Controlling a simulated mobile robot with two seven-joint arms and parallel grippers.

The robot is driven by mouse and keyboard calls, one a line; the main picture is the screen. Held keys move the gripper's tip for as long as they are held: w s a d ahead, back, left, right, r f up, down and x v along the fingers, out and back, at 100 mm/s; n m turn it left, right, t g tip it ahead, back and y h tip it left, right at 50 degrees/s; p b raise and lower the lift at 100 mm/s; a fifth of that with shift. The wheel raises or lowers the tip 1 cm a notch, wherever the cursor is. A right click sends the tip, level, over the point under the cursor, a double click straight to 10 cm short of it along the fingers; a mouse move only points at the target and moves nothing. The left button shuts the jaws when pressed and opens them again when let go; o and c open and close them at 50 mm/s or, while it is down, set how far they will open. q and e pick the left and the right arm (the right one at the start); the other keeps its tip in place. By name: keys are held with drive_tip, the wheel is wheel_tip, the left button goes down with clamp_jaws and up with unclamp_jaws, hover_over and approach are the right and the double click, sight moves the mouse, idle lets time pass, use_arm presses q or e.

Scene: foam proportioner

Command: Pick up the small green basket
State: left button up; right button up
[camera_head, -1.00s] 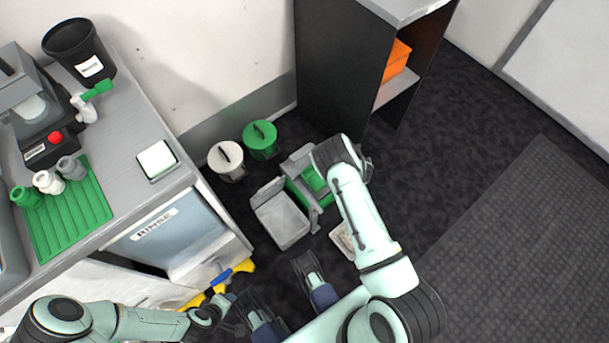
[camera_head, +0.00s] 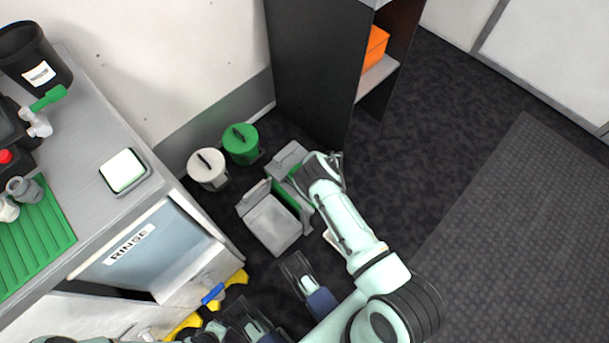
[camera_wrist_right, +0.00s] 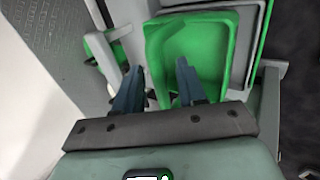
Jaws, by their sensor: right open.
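The small green basket (camera_wrist_right: 208,45) fills the upper middle of the right wrist view, an open green tray with a rounded rim. My right gripper (camera_wrist_right: 158,82) is open, its two dark blue fingers pointing at the basket's near left corner. The right finger overlaps the basket's inside and the left finger is outside its left edge; I cannot tell whether either touches. In the head view my right gripper (camera_head: 320,165) hangs over the grey-and-green unit and mostly hides the basket. My left gripper (camera_head: 212,330) is low at the bottom edge, too unclear to read its jaws.
A grey open-lidded box (camera_head: 270,222) stands beside the unit. White (camera_head: 207,168) and green (camera_head: 240,143) lidded buckets stand by the wall. A black shelf cabinet (camera_head: 315,70) rises behind. The rinse counter (camera_head: 90,220) is left. Dark floor (camera_head: 440,150) is clear at right.

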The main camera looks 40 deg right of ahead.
drive_tip(key=shift+w+f, duration=0.15)
drive_tip(key=shift+f, duration=0.1)
drive_tip(key=shift+c, duration=0.3)
clamp_jaws()
drive_tip(key=shift+r, duration=0.2)
